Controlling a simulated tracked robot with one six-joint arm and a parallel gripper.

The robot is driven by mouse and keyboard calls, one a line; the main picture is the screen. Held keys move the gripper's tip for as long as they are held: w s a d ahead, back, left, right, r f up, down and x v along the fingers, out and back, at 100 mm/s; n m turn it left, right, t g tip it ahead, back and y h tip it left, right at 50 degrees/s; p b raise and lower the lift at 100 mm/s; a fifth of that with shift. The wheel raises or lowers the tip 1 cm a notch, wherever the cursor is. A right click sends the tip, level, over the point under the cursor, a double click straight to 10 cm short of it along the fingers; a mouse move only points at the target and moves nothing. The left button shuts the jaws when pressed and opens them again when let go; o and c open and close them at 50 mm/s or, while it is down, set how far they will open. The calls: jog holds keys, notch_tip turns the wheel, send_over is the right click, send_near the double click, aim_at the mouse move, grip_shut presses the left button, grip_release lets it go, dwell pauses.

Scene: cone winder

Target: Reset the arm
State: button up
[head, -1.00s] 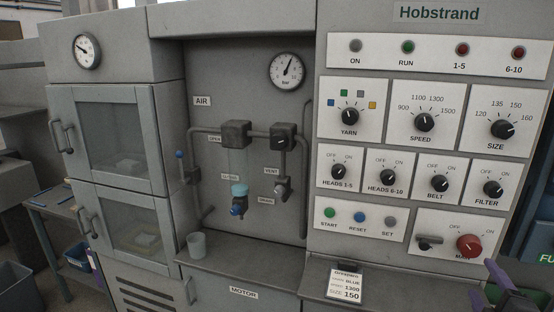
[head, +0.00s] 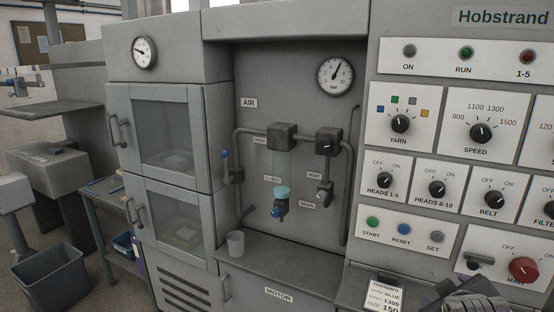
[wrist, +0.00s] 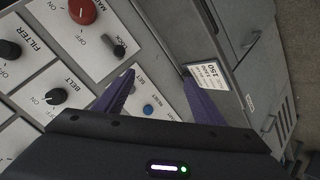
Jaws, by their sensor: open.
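My gripper (wrist: 160,88) shows in the wrist view with its two purple fingers spread apart and nothing between them. It is in front of the control panel, near the blue RESET button (wrist: 149,109) and the white order card (wrist: 204,73). In the head view only a dark part of my arm shows at the bottom right edge, and the fingers are not clear there. The Hobstrand panel (head: 450,150) carries the knobs, the START, RESET and SET buttons and the red main knob (head: 524,270).
A cup (head: 236,243) stands on the ledge (head: 275,268). Two glazed doors (head: 165,130) are shut at left. A grey bin (head: 52,279) stands on the floor at far left.

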jog(key=s+a+m+g+y, duration=0.1)
jog(key=s+a, duration=0.4)
jog(key=a, duration=0.7)
jog(key=s+a+m+g+y, duration=0.2)
jog(key=s+a+y, duration=0.3)
jog(key=a, duration=0.6)
jog(key=shift+s+a+f+g, duration=0.25)
jog(key=shift+s+a+g, duration=0.15)
jog(key=shift+s, duration=0.05)
